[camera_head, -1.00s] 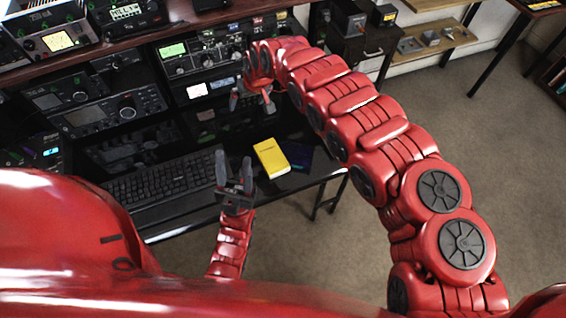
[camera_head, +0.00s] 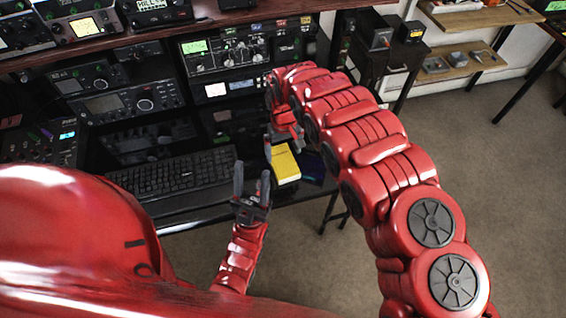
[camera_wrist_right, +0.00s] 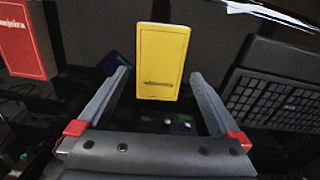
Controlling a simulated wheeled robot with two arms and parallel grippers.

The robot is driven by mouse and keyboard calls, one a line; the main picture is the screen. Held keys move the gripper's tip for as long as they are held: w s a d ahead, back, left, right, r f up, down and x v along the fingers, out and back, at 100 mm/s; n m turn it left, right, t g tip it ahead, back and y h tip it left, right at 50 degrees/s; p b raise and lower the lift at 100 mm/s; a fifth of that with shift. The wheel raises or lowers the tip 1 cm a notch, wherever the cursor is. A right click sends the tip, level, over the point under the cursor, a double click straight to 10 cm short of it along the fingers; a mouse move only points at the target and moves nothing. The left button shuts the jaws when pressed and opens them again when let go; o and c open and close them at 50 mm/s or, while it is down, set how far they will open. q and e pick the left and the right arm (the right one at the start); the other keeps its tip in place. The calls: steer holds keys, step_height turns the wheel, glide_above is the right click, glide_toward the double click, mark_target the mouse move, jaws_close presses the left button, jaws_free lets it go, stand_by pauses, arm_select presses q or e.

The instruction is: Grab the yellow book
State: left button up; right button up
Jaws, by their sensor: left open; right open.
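The yellow book (camera_head: 286,167) lies on the black desk near its front edge, right of the keyboard. My right gripper (camera_head: 283,145) hangs over its far end, and that end is partly hidden. In the right wrist view the yellow book (camera_wrist_right: 162,58) appears upright in the picture, between and beyond the open fingertips (camera_wrist_right: 160,76). I cannot tell how large the gap to it is, but nothing is gripped. My left gripper (camera_head: 252,172) is open and empty, left of the yellow book, with its fingers pointing up in the picture.
A dark blue book (camera_head: 312,167) lies right beside the yellow one. A black keyboard (camera_head: 172,174) is to the left. A red book (camera_wrist_right: 24,40) shows in the wrist view. Radios (camera_head: 240,48) stand on shelves behind. Floor is clear at the right.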

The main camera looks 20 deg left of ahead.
mark_target(283, 161)
steer(key=shift+s+f, duration=0.1)
steer(key=shift+f, duration=0.4)
steer(key=shift+a+f+p, duration=0.2)
steer(key=shift+f+p, duration=0.15)
steer(key=shift+f, duration=0.1)
steer(key=shift+w+a+f, duration=0.1)
steer(key=shift+w+f, duration=0.05)
steer(key=shift+f, duration=0.4)
steer(key=shift+w+f, duration=0.15)
steer(key=shift+f, duration=0.35)
steer(key=shift+w+f, duration=0.1)
steer(key=shift+f, duration=0.9)
steer(key=c, duration=1.2)
steer(key=shift+r, duration=0.15)
